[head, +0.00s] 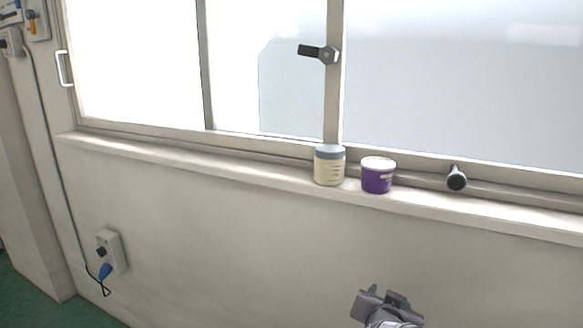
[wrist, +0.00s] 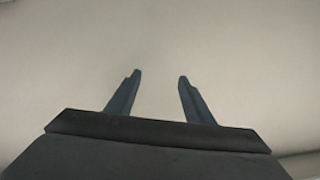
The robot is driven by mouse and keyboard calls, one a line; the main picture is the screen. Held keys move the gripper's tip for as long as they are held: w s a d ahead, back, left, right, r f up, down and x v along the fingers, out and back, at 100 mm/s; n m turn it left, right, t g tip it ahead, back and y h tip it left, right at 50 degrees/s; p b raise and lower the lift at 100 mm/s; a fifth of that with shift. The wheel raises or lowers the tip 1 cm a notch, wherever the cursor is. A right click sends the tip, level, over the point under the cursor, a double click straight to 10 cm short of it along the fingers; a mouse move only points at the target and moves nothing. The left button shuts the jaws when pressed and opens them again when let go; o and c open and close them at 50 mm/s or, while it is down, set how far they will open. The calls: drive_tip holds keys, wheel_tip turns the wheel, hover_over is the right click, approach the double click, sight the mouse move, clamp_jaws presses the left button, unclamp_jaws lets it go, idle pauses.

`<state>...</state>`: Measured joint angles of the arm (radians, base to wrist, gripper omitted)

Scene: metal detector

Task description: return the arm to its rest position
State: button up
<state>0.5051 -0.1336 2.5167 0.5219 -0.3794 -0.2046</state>
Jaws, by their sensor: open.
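My gripper (head: 385,296) shows at the bottom of the head view, in front of the plain wall below the window sill. In the wrist view my gripper (wrist: 160,82) has its two dark fingers spread apart with nothing between them. Only a pale, blurred surface lies beyond the fingertips there. Most of my arm is outside the head view.
On the window sill (head: 220,168) stand a cream jar with a grey lid (head: 329,167) and a purple tub (head: 377,177). A black flashlight-like object (head: 456,178) lies to their right. A wall socket (head: 112,250) with a blue plug is at lower left.

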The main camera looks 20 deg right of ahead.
drive_tip(key=w+a+f+n+g+y, duration=0.1)
drive_tip(key=a+f+n+y, duration=0.35)
drive_tip(key=a, duration=0.65)
drive_tip(key=s+a+f+n+g+y+p, duration=0.2)
drive_tip(key=s+a+f+n+g+y, duration=0.35)
drive_tip(key=s+a, duration=0.7)
drive_tip(key=s+a+f+g+h+p, duration=0.1)
drive_tip(key=s+a+g+h, duration=0.1)
drive_tip(key=s+g, duration=0.15)
wheel_tip(320, 180, up, 12)
drive_tip(key=p, duration=1.2)
drive_tip(key=shift+f, duration=0.15)
drive_tip(key=shift+a, duration=0.1)
